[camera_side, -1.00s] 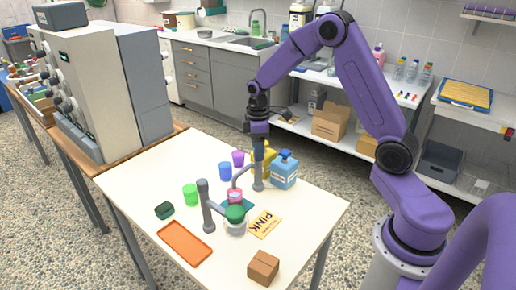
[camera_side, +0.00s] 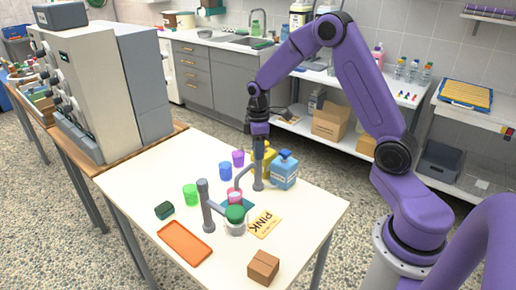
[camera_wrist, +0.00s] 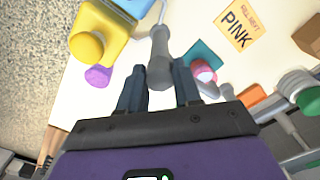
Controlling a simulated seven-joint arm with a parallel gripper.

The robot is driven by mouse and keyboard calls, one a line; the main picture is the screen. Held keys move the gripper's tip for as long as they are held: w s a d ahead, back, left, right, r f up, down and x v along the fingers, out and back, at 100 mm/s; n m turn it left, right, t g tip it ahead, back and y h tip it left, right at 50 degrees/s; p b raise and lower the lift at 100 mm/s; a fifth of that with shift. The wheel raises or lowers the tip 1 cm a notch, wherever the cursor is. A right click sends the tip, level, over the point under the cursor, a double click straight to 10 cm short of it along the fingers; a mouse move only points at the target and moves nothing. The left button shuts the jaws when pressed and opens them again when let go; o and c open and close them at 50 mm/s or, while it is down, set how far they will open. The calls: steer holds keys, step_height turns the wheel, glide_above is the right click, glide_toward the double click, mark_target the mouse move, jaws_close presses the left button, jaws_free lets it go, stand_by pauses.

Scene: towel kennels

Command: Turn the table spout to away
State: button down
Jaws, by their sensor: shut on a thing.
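The grey table spout (camera_side: 258,178) stands as an upright post near the back right of the table. Its curved pipe (camera_side: 239,180) reaches left toward the pink cup (camera_side: 235,195) on a teal mat (camera_side: 222,203). My gripper (camera_side: 258,150) points down at the post's top. In the wrist view, the grey post (camera_wrist: 160,55) shows between the two dark fingers of my gripper (camera_wrist: 160,92), which is shut on the spout. The exact contact is partly hidden.
A blue pump bottle (camera_side: 284,172) and a yellow bottle (camera_side: 268,157) stand close by the post. A second grey post (camera_side: 206,208), a green-lidded jar (camera_side: 236,222), a PINK card (camera_side: 265,224) and an orange tray (camera_side: 185,242) are in front. Green, blue and purple cups stand left.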

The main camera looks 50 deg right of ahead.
steer(key=n, duration=0.8)
steer(key=shift+n, duration=0.3)
steer(key=n, duration=0.4)
steer(key=shift+n, duration=2.1)
steer(key=c, duration=0.8)
jaws_free()
steer(key=shift+r, duration=0.1)
step_height(320, 180, up, 17)
steer(key=shift+r, duration=0.15)
